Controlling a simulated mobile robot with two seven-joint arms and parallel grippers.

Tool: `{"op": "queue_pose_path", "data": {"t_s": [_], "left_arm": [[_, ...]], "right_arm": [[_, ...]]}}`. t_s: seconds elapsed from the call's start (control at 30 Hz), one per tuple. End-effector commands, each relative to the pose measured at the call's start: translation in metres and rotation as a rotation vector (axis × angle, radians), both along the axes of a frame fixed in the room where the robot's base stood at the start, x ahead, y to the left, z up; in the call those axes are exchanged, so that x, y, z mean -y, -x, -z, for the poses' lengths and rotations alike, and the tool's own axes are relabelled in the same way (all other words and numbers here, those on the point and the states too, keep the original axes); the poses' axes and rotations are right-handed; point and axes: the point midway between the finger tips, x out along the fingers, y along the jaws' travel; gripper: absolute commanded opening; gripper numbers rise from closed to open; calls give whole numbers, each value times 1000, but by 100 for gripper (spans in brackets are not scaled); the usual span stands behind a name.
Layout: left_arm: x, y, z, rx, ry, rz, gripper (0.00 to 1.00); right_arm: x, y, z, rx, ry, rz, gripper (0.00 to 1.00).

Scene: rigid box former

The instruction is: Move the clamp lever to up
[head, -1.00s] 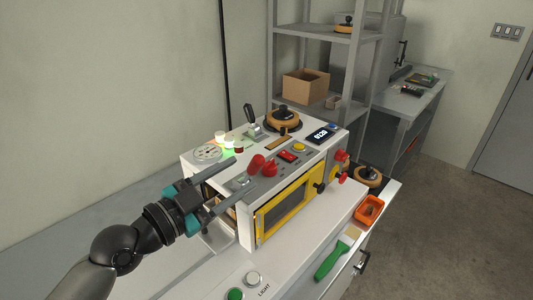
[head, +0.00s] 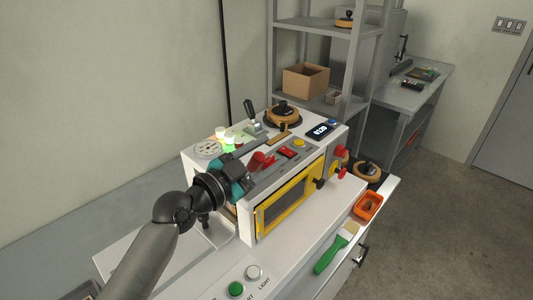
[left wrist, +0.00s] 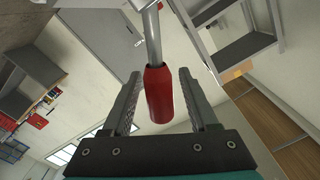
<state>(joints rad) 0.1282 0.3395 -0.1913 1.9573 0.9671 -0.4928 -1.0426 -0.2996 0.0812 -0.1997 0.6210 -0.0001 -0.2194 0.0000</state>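The lever with the red grip (head: 259,161) stands at the left front of the white machine's top. In the left wrist view its red grip (left wrist: 158,95) hangs from a metal rod (left wrist: 152,35). My left gripper (head: 268,157) reaches over the machine's left end, around the red grip. In the left wrist view, the fingers of my left gripper (left wrist: 159,76) are open on either side of the grip, with a gap on both sides. A second lever with a black handle (head: 249,106) stands upright at the machine's back. My right gripper is not in view.
The machine's top also carries a dial gauge (head: 208,149), lit lamps (head: 228,140), a display (head: 318,131) and an orange-brown round knob (head: 283,115). A yellow-framed window (head: 284,202) is on its front. A green brush (head: 331,256) and orange tray (head: 368,206) lie at the right.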

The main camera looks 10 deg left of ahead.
Motion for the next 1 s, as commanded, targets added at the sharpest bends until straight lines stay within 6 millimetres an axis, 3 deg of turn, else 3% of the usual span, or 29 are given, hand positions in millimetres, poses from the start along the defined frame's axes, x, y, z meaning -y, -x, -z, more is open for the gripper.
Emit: {"op": "queue_pose_path", "data": {"t_s": [0.07,0.5,1.0], "left_arm": [[0,0,0,0,0,0,51],[0,0,0,0,0,0,1],[0,0,0,-1,0,-1,0]], "right_arm": [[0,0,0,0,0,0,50],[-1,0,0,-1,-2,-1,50],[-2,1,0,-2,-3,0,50]]}}
